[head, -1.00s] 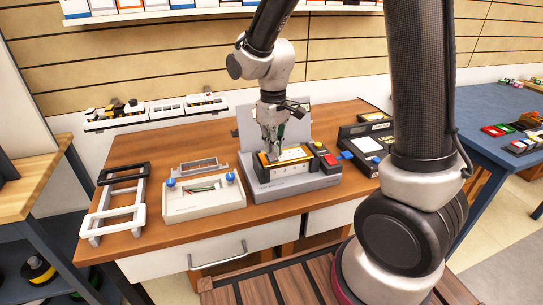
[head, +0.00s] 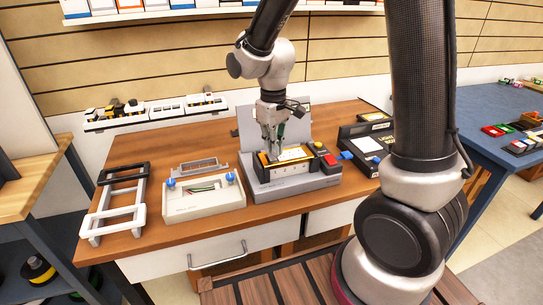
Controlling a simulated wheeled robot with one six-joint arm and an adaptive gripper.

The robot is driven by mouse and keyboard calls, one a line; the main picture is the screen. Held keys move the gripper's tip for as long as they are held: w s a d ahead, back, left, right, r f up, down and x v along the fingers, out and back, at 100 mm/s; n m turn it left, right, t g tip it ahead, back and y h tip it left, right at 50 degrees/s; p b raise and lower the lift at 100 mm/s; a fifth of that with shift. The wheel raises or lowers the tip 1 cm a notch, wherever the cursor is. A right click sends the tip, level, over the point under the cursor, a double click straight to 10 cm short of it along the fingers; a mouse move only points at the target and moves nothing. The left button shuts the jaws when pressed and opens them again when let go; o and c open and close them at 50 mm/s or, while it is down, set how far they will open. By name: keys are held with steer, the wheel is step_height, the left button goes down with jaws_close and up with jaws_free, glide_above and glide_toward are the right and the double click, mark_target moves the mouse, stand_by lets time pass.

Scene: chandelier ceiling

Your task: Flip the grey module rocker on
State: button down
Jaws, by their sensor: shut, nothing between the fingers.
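A grey bench unit (head: 262,191) stands on the wooden table, with an upright grey panel behind. On its top sits a yellow-framed module with a white face (head: 291,154) and a row of small marks on its front. My gripper (head: 272,152) points down over the left part of this module, its fingers shut and empty. The fingertips are at or just above the module; I cannot tell whether they touch. A grey rocker cannot be made out at this size, and the gripper covers part of the module. A red button (head: 330,160) is on the unit's right side.
A beige box with blue knobs (head: 203,199) stands left of the unit, and white and black frames (head: 118,212) lie further left. A black box (head: 366,143) with a blue part is at the right. Bare table (head: 160,150) shows at the back left.

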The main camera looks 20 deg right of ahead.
mark_target(274, 160)
step_height(274, 160, up, 7)
stand_by(0.7)
steer(key=s+d+r+m+t, duration=0.2)
steer(key=s+d+r+m, duration=0.1)
steer(key=s+d+r, duration=0.2)
steer(key=s+d+r+m+t, duration=0.2)
steer(key=s+d+r, duration=0.3)
steer(key=s+d, duration=0.4)
steer(key=shift+s+d+m, duration=0.4)
steer(key=shift+s+m, duration=0.1)
steer(key=shift+s, duration=2)
